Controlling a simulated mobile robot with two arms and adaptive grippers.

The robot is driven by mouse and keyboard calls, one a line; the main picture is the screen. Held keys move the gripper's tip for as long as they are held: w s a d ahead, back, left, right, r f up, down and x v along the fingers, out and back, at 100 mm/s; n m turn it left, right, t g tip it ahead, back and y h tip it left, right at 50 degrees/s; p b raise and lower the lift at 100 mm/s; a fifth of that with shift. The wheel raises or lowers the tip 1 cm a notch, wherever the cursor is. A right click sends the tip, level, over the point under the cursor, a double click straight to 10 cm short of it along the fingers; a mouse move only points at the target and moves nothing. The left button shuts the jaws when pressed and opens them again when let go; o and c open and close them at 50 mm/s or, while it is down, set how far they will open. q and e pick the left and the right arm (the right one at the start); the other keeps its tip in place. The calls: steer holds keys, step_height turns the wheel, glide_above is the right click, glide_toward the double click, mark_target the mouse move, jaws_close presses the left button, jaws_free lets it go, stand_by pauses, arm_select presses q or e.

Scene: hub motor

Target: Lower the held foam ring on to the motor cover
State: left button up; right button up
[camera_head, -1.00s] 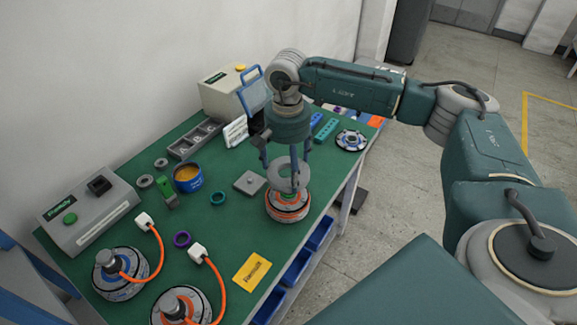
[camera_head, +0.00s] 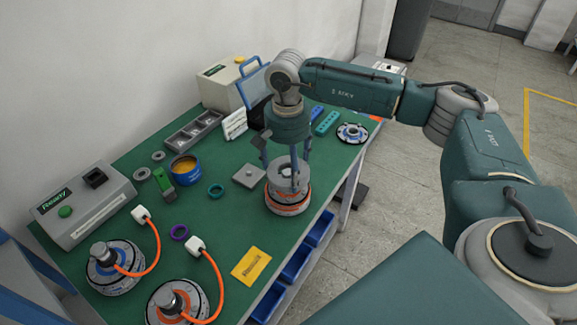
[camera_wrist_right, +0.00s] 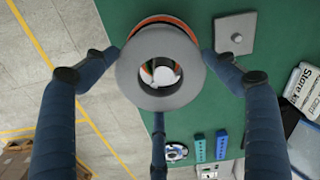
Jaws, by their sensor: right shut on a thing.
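The grey foam ring (camera_head: 275,176) is in my right gripper (camera_head: 289,170), whose blue fingers are shut on it from the sides. It hangs roughly level over the motor (camera_head: 288,200), which has an orange and white patterned band. I cannot tell whether ring and motor cover touch. In the right wrist view the ring (camera_wrist_right: 128,75) lies between my fingers (camera_wrist_right: 161,70). The motor shows through its hole and as a thin orange and white edge (camera_wrist_right: 160,19) past its far rim, so the two look slightly offset. My left gripper is not in view.
A grey metal plate (camera_head: 249,176) lies just left of the motor on the green table (camera_head: 215,235). Two motors with orange cables (camera_head: 115,268) stand at the front left. A yellow card (camera_head: 251,267) lies near the front edge, with blue bins (camera_head: 296,266) below.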

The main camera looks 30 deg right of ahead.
mark_target(288, 173)
steer(key=shift+f+b, duration=1.25)
steer(key=shift+f, duration=0.3)
steer(key=shift+f, duration=0.2)
steer(key=o, duration=0.7)
steer(key=shift+r, duration=0.1)
step_height(288, 173, up, 12)
steer(key=shift+a+f, duration=0.1)
